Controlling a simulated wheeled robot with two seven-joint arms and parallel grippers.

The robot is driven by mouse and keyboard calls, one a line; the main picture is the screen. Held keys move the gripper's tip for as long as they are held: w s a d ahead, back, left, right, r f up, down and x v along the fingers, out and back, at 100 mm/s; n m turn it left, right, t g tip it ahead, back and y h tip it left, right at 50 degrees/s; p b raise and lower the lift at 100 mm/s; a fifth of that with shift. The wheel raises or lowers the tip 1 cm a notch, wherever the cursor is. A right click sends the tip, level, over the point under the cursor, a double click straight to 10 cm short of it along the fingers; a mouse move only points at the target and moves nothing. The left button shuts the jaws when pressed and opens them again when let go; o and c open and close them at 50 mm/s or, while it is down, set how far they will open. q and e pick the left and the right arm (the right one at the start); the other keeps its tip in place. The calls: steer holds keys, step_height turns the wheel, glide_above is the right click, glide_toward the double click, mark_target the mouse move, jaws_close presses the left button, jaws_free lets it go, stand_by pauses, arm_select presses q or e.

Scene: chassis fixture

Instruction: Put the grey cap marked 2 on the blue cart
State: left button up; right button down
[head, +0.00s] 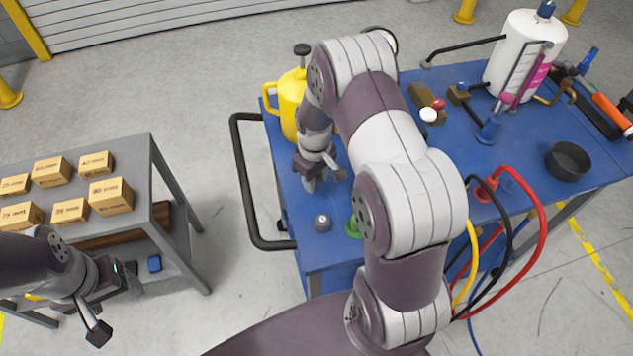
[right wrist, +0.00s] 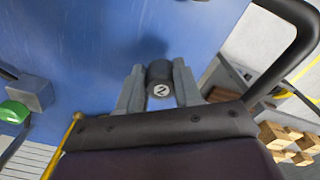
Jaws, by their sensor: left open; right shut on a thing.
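My right gripper (head: 325,182) is over the left part of the blue cart (head: 285,185). In the right wrist view, this gripper (right wrist: 159,88) is shut on a dark grey cap (right wrist: 160,72). The cap's pale round mark looks like a 2. I cannot tell whether the cap touches the blue top. In the head view I cannot make out the held cap. Another small grey piece (head: 323,222) with a pale top stands on the cart's front left part. My left gripper (head: 114,303) is open and empty, beside the grey table.
A yellow can (head: 288,108) stands behind my right gripper. A green piece (head: 353,228) lies near the small grey one. A black handle (head: 243,190) runs along the cart's left side. Several boxes (head: 110,196) stand on the grey table (head: 130,152). A black bowl (head: 567,160) is at right.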

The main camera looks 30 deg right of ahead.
mark_target(316, 182)
step_height(316, 182, down, 3)
steer(key=shift+s+r+p, duration=0.1)
steer(key=shift+s+p, duration=0.05)
steer(key=shift+p, duration=0.15)
steer(key=shift+f, duration=0.25)
steer(key=shift+f, duration=0.1)
steer(key=c, duration=0.8)
jaws_free()
